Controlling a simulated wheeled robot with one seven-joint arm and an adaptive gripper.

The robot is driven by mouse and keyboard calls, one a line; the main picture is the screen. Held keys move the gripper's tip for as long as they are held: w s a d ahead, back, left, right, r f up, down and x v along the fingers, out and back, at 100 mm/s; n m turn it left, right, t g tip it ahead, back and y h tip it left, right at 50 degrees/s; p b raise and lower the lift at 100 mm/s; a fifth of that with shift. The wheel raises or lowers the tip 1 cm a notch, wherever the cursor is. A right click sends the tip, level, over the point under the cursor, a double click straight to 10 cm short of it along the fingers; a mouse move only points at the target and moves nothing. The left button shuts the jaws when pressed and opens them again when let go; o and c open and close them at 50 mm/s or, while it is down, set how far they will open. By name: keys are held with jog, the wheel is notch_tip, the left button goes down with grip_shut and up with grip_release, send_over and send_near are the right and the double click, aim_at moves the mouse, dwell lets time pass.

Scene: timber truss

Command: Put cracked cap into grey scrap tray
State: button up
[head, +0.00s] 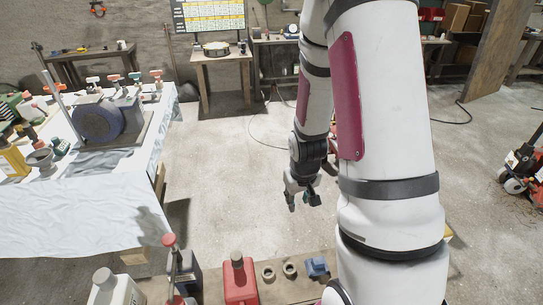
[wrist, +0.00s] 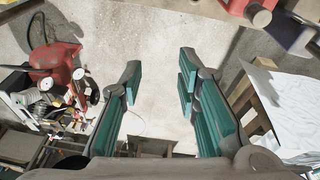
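My gripper (head: 303,196) hangs in the air over bare floor, between the cloth-covered table and my arm in the head view. In the wrist view my gripper (wrist: 160,68) has its two green-padded fingers well apart with only floor between them. It is open and empty. I cannot pick out a cracked cap for certain. Two small round tan rings (head: 279,270) lie on the wooden bench at the bottom of the head view; I cannot tell whether either is a cap or cracked. I cannot identify a grey scrap tray in either view.
A red can (head: 239,279) and a blue part (head: 317,267) are beside the rings on the wooden bench (head: 280,291). The cloth-covered table (head: 75,220) at left holds a dark blue disc (head: 97,121), valves and bottles. A red machine (wrist: 55,62) shows in the wrist view. Open floor lies between.

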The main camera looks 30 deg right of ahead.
jog(key=s+a+r+n+t, duration=0.1)
jog(key=a+r, duration=0.4)
jog(key=r, duration=0.5)
jog(key=a+r+t, duration=0.1)
jog(key=a+r, duration=0.4)
jog(key=r, duration=0.6)
jog(key=s+a+r+n, duration=0.1)
jog(key=s+a+r, duration=0.2)
jog(key=s+r, duration=0.2)
jog(key=s+a+r+t+y, duration=0.1)
jog(key=s+a+r, duration=0.3)
jog(key=s+r, duration=0.1)
jog(key=shift+s+a+r+n, duration=0.15)
jog(key=shift+s+r+n, duration=0.2)
jog(key=shift+s, duration=0.5)
jog(key=shift+w+f, duration=0.1)
jog(key=w+f+b, duration=0.7)
jog(key=w, duration=0.2)
jog(key=shift+f, duration=0.15)
